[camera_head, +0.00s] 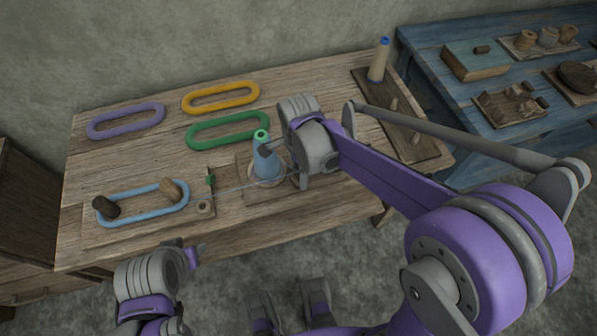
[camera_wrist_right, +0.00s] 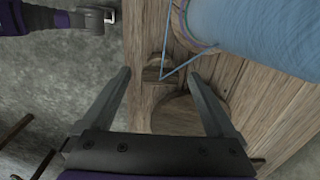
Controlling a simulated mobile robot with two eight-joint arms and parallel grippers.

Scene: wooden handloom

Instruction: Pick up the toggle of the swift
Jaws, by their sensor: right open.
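A blue yarn loop (camera_head: 142,201) lies around a dark peg (camera_head: 106,208) and a brown wooden peg (camera_head: 171,190) on a board at the table's left. A small upright green piece (camera_head: 210,180) stands right of the loop; I cannot tell which part is the toggle. My right gripper (camera_head: 285,168) is beside the blue yarn cone (camera_head: 266,168), partly hidden by its own wrist. In the right wrist view its jaws (camera_wrist_right: 159,75) are apart and empty, with a small wooden block (camera_wrist_right: 158,70) between or beyond the tips. My left gripper (camera_head: 188,258) is at the front edge, its jaws unclear.
Blue thread (camera_wrist_right: 170,70) runs from the cone past the block. Purple (camera_head: 125,121), yellow (camera_head: 220,97) and green (camera_head: 228,130) loops lie at the back. A tall cone (camera_head: 378,65) stands at back right. A blue table (camera_head: 440,75) with wooden items adjoins.

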